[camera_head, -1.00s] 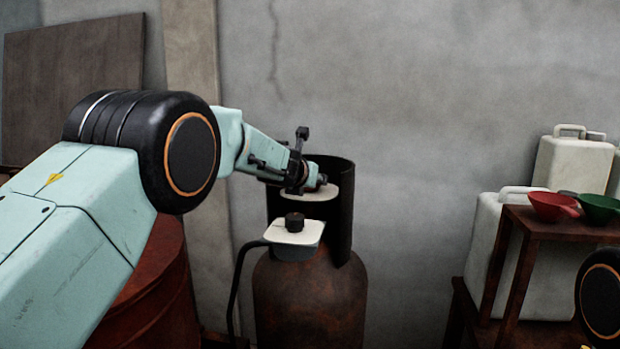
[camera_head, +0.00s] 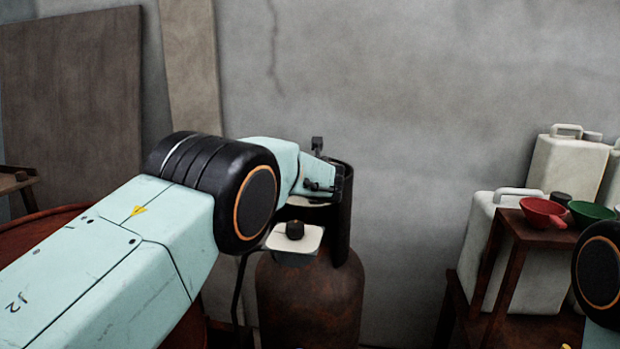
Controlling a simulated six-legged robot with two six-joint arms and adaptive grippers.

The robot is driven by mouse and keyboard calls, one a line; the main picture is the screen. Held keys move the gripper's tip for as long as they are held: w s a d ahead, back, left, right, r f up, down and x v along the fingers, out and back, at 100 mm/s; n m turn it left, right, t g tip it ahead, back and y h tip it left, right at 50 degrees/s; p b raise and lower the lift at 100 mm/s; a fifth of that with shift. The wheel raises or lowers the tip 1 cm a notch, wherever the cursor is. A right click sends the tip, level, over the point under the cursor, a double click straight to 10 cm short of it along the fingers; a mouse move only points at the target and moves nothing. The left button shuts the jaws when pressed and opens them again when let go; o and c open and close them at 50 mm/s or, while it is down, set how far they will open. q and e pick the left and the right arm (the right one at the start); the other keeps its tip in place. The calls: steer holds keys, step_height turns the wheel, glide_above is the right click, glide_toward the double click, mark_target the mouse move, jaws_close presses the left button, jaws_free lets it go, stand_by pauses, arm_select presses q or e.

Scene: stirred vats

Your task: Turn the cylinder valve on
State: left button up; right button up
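A rusty brown gas cylinder (camera_head: 310,301) stands against the wall, with a dark curved collar (camera_head: 343,215) around its top. A pale regulator-like block with a dark knob (camera_head: 294,229) sits at the front of its top, and a black hose runs down from it on the left. My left gripper (camera_head: 328,184) is at the collar's opening, above and behind that block. Its fingers and the cylinder valve are mostly hidden by my own wrist and the collar, so I cannot tell whether they touch. My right gripper is out of view; only part of my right arm shows at the right edge.
A dark wooden stand (camera_head: 520,228) at the right holds a red funnel (camera_head: 543,211) and a green funnel (camera_head: 590,213). White jerrycans (camera_head: 568,165) stand behind it. A red drum (camera_head: 40,232) is at the left.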

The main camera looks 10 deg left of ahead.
arm_select(q)
steer(key=shift+s+f, duration=0.15)
steer(key=shift+f, duration=0.35)
steer(key=o, duration=1.2)
steer(key=shift+r, duration=0.35)
step_height(320, 180, up, 10)
